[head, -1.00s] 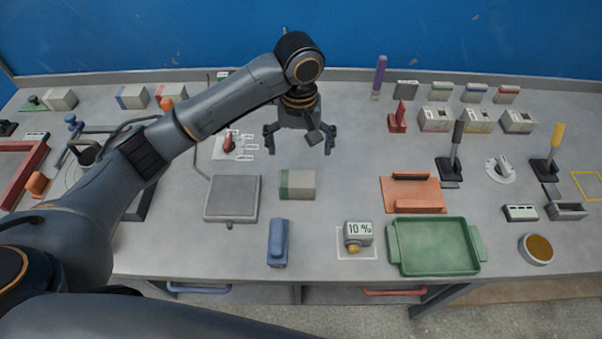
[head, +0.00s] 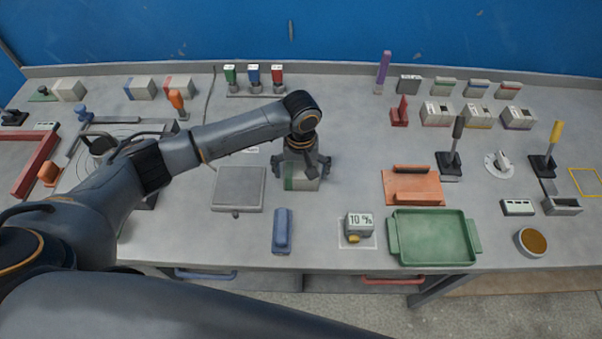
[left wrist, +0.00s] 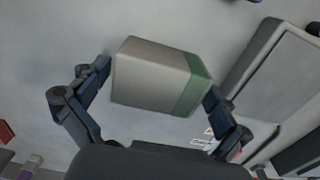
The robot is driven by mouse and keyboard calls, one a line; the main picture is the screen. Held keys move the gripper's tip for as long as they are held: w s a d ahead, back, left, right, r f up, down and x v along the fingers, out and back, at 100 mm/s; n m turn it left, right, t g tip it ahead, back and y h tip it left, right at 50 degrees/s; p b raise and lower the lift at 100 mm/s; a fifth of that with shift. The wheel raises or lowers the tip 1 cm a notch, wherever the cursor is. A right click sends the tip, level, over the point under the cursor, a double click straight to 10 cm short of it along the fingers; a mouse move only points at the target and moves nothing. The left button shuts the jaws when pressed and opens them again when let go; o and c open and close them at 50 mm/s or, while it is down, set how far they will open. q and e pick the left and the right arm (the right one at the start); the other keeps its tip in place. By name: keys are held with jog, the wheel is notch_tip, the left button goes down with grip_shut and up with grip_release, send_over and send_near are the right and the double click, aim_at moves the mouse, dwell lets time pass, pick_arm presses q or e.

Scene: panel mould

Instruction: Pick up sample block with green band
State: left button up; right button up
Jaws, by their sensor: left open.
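The sample block with the green band (head: 306,184) is a pale grey block on the bench, its green band at its left end in the head view. My left gripper (head: 301,172) is open, pointing down over it, with one finger at each end. The gripper hides part of the block's top. In the left wrist view the block (left wrist: 152,75) lies between the two open fingers, the green band close to the right finger. I cannot tell whether that finger touches it. My right gripper is not in view.
A flat grey plate (head: 238,188) lies just left of the block. An orange fixture (head: 412,187) and a green tray (head: 391,240) are to the right. Blue-banded (head: 140,89) and red-banded (head: 178,87) blocks stand at back left.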

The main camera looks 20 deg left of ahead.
pick_arm(q)
jog(key=c, duration=1.3)
jog(key=shift+r, duration=0.1)
